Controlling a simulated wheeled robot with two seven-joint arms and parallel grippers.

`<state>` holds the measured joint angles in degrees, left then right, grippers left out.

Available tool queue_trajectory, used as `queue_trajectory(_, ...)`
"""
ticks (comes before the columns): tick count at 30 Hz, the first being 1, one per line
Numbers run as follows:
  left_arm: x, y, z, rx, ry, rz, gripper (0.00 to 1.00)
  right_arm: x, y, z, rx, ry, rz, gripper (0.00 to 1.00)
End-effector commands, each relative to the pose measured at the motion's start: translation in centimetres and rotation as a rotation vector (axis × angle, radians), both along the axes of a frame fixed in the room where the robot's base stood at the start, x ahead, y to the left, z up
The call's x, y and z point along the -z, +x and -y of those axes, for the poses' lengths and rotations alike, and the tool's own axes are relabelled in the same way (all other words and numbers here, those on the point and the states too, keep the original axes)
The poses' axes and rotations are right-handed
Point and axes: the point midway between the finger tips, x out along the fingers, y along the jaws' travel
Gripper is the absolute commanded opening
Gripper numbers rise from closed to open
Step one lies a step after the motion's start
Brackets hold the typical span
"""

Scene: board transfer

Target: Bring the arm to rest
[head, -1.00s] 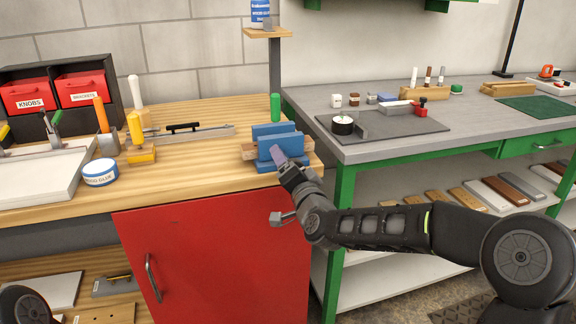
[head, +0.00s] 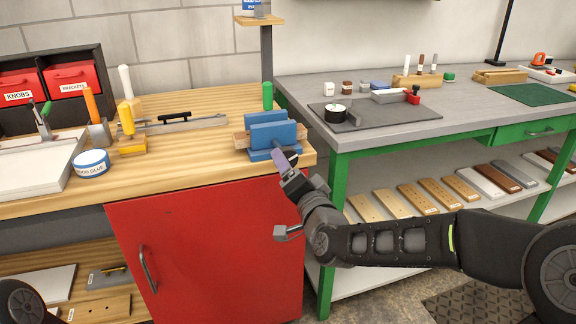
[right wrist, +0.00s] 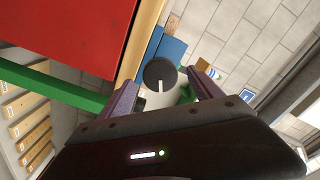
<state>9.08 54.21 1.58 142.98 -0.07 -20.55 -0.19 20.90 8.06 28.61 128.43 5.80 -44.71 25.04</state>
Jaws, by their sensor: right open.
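My right arm reaches in from the right in the head view. My right gripper (head: 280,160) is just in front of the blue holder (head: 273,134) at the right front corner of the wooden bench. In the right wrist view the right gripper (right wrist: 162,92) has its two purple-grey fingers spread apart, with nothing held between them. The blue holder also shows in the right wrist view (right wrist: 172,50), beyond the fingers. A wooden piece (head: 241,140) sticks out of the holder's left side. My left gripper is not in view.
The wooden bench (head: 200,165) has a red cabinet door (head: 210,250) below. A grey workbench with green legs (head: 335,215) stands at right, with boards (head: 403,203) on its lower shelf.

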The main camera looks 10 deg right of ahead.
Motion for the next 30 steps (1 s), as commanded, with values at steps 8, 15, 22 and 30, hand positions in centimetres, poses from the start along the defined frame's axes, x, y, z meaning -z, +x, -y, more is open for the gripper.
queue_trajectory(8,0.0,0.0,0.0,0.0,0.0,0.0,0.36,0.1,0.0,0.0,-0.001,-0.012,-0.001,0.75)
queue_trajectory(15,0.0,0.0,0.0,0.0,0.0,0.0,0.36,6.0,-0.8,-0.8,-0.068,-0.168,-0.146,0.75)
queue_trajectory(22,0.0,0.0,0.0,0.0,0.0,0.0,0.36,21.6,-5.3,-3.2,-0.235,-0.285,-0.473,0.75)
queue_trajectory(30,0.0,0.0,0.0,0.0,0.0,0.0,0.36,38.9,-17.9,-7.3,-0.512,-0.361,-0.879,0.75)
